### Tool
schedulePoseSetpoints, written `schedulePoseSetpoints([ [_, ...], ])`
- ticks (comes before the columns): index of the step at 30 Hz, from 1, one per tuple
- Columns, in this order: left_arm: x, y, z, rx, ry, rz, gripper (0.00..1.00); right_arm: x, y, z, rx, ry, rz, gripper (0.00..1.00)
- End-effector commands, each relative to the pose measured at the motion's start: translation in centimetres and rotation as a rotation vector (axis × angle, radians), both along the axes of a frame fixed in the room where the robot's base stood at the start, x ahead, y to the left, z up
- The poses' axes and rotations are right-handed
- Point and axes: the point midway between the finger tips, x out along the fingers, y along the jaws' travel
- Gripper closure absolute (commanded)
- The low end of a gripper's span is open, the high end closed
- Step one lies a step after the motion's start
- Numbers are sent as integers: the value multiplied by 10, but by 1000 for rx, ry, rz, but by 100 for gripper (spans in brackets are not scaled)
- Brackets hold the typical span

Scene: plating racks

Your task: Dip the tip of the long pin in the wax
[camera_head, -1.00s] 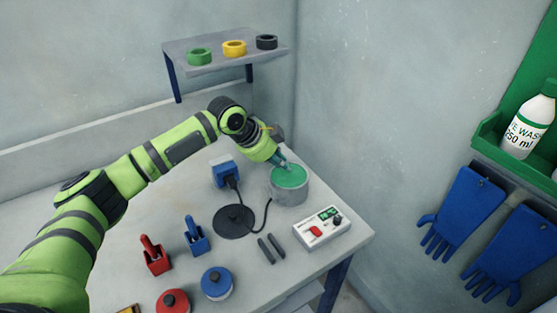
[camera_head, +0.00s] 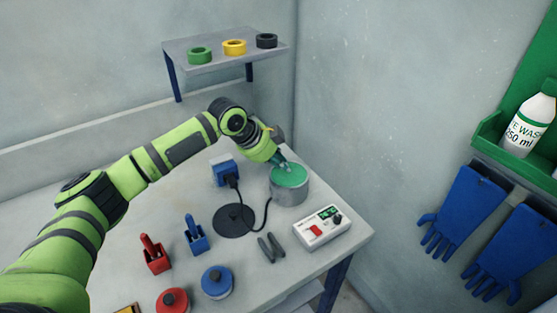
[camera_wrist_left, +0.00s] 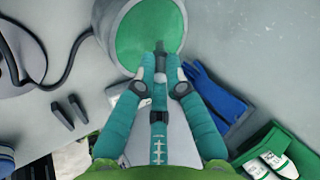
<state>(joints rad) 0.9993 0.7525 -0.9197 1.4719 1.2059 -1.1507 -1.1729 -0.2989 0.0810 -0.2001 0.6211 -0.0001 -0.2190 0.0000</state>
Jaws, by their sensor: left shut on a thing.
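The wax pot (camera_head: 290,193) is a grey cylinder at the back right of the bench, filled with green wax (camera_head: 294,177). My left gripper (camera_head: 285,165) is above the wax, pointing down. In the left wrist view, the teal fingers (camera_wrist_left: 160,66) are shut on a thin dark pin (camera_wrist_left: 160,46). The pin's short dark end shows past the fingertips against the green wax (camera_wrist_left: 129,42). The rest of the pin is hidden by the gripper. I cannot tell whether its tip touches the wax. My right gripper is not in view.
A blue block (camera_head: 224,173) has a black cable. Red (camera_head: 155,259) and blue (camera_head: 197,240) holders stand nearer. A shelf (camera_head: 218,58) with rings is behind.

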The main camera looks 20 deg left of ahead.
Motion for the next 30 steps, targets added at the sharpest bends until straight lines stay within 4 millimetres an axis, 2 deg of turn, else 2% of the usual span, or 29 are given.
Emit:
schedulePoseSetpoints([
  [30, 0, 0, -9, 0, 2, -1, 100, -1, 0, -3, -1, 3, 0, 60],
])
